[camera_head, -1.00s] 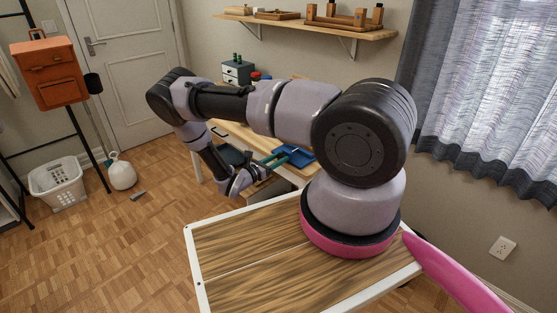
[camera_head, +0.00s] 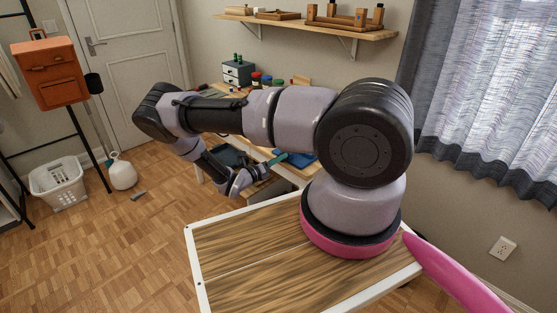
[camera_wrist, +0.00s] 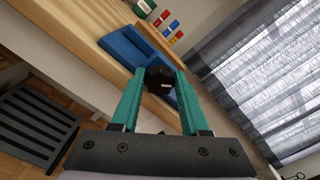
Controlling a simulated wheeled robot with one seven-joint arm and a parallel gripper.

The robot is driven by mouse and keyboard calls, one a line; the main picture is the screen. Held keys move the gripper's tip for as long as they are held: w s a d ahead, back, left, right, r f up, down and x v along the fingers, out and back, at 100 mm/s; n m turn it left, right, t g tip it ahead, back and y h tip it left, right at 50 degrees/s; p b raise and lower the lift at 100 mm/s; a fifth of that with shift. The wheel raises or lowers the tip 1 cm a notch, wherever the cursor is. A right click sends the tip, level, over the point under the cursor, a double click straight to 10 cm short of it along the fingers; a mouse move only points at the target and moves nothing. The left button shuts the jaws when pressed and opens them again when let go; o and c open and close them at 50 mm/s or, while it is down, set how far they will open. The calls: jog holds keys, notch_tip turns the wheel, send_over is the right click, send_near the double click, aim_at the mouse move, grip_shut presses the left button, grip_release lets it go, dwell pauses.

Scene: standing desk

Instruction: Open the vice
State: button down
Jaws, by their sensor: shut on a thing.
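The blue vice (camera_wrist: 123,48) sits at the edge of the wooden desk in the wrist view. It is partly hidden behind my arm and gripper in the head view (camera_head: 303,159). My gripper (camera_wrist: 158,84) has teal fingers, shut on a black part (camera_wrist: 158,78) in front of the vice that looks like the vice handle. The fingers stand apart by that part's width, one on each side. In the head view my gripper (camera_head: 278,159) reaches in from the left at the vice. How far apart the vice jaws are, I cannot tell.
The desk top (camera_wrist: 88,20) stretches away beyond the vice. Jars (camera_wrist: 165,24) and a small drawer box (camera_head: 238,73) stand at the back. A dark slatted thing (camera_wrist: 35,122) is below at left. A wood-topped table (camera_head: 250,245) is in front.

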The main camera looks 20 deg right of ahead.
dwell(0.4)
jog(key=shift+c, duration=2)
grip_release()
